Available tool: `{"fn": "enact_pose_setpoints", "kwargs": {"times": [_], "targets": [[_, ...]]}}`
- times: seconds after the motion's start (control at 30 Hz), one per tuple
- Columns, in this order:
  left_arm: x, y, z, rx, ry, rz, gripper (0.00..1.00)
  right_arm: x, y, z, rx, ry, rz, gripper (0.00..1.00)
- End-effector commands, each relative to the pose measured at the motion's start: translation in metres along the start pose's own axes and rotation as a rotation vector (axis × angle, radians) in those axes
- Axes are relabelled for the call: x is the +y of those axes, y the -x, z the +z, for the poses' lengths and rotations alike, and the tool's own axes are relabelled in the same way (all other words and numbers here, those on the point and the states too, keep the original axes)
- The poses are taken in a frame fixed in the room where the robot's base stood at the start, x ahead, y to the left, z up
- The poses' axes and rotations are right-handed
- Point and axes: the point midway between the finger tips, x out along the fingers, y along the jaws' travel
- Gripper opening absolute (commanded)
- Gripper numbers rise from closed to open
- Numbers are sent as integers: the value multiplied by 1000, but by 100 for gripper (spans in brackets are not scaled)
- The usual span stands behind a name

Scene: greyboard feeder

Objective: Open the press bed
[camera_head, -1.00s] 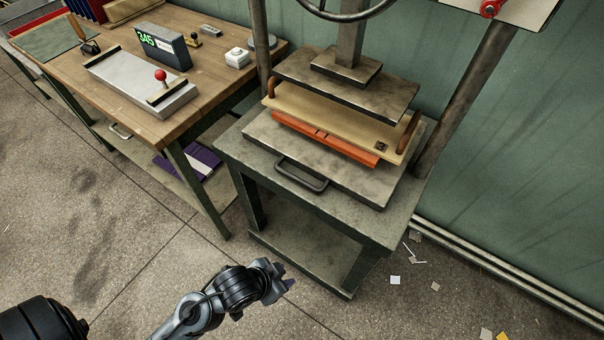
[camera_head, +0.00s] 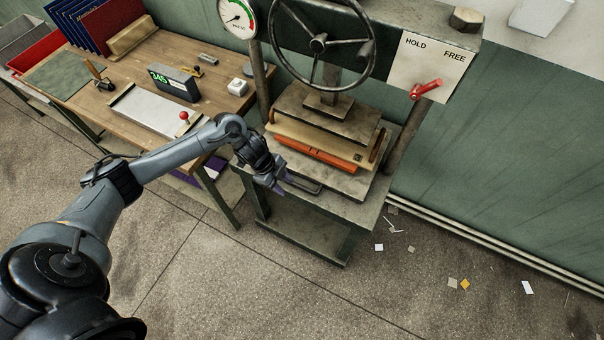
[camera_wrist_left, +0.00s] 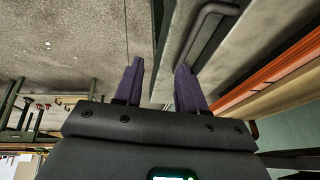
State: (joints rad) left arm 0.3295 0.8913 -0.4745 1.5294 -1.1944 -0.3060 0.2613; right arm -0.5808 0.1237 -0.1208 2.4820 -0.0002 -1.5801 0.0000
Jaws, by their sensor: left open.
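The press bed (camera_head: 343,182) is a grey metal slab on the press stand, with a dark bar handle (camera_head: 304,184) at its front edge. The handle also shows in the left wrist view (camera_wrist_left: 207,28), just beyond the right-hand finger. An orange book (camera_head: 315,153) and a tan board (camera_head: 345,153) lie between the bed and the upper platen (camera_head: 325,122). My left gripper (camera_head: 280,186) is at the left end of the handle, fingers open and nothing seen between them (camera_wrist_left: 160,85). Whether a finger touches the handle cannot be told. My right gripper is not in view.
A wooden workbench (camera_head: 108,92) stands to the left. The floor in front is clear; paper scraps lie at right.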

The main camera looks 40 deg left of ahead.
Motion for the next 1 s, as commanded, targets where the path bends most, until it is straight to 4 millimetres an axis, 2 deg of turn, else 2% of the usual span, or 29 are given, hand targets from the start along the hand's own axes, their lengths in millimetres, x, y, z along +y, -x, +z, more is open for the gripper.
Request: {"fn": "enact_pose_setpoints", "kwargs": {"times": [0.03, 0.1, 0.23, 0.37, 0.8, 1.0], "targets": [[-13, 20, -5, -5, -8, -21, 40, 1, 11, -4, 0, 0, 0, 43], [-24, 30, -8, -6, -14, -42, 40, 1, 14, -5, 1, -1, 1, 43], [-33, 30, -13, -1, -19, -57, 40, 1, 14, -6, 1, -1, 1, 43], [-34, 16, -13, 0, -18, -58, 40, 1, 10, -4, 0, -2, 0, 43], [-38, -52, -13, 0, -19, -59, 40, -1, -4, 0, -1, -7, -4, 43], [-39, -67, -13, -1, -20, -60, 40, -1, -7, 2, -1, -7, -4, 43]]}}
